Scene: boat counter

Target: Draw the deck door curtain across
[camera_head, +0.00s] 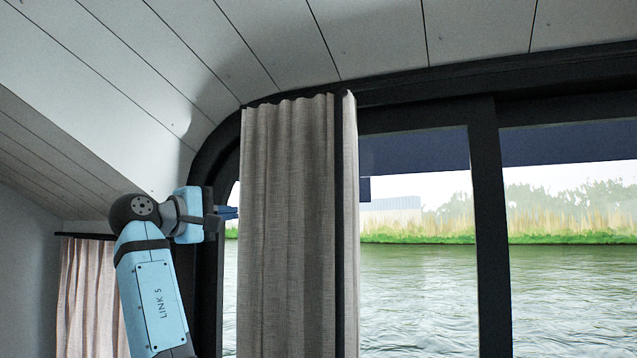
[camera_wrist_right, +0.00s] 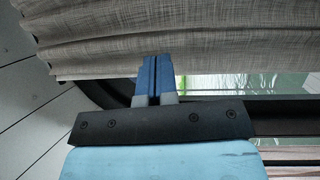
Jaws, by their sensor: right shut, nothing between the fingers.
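The beige deck door curtain (camera_head: 287,230) hangs in folds at the left part of the window opening in the head view. A narrow strip of it shows right of a dark upright bar. My right gripper (camera_head: 230,212) is at the curtain's left edge, fingers pointing right toward it. In the right wrist view the blue fingers (camera_wrist_right: 156,62) are shut together and empty, with their tips at the curtain's edge (camera_wrist_right: 190,45). I cannot tell whether they touch the cloth. My left gripper is not in view.
A dark frame post (camera_head: 490,220) divides the glass, with water and reeds outside. Another, pinkish curtain (camera_head: 88,290) hangs at the lower left. The sloping white plank ceiling (camera_head: 290,40) is above. The opening right of the curtain is uncovered.

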